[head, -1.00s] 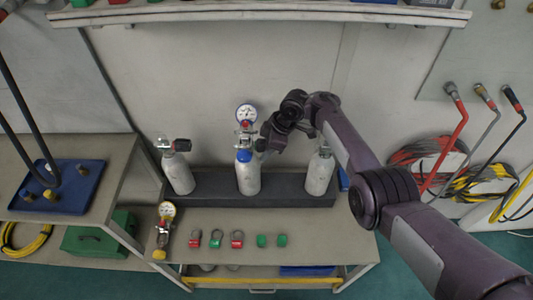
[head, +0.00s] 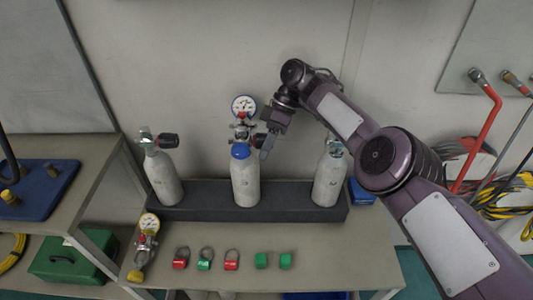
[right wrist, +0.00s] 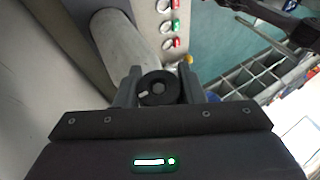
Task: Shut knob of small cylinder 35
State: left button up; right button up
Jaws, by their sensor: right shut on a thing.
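Three pale grey cylinders stand in a dark rack. The middle cylinder (head: 245,181) has a blue collar and a regulator with a round white gauge (head: 244,106) on top. Its label is too small to read. My right gripper (head: 268,145) is at the right side of this cylinder's valve. In the right wrist view, the gripper (right wrist: 160,85) is shut on a round black knob (right wrist: 158,90), with one finger on each side. The pale cylinder body (right wrist: 124,42) runs away behind the knob. My left gripper is out of view.
The left cylinder (head: 163,180) and right cylinder (head: 330,178) stand in the same rack (head: 290,196). Hoses hang at the right.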

dwell(0.4)
jog(key=o, duration=1)
jog(key=shift+r, duration=0.15)
notch_tip(320, 180, up, 20)
jog(key=p, duration=2.1)
jog(key=shift+f, duration=0.2)
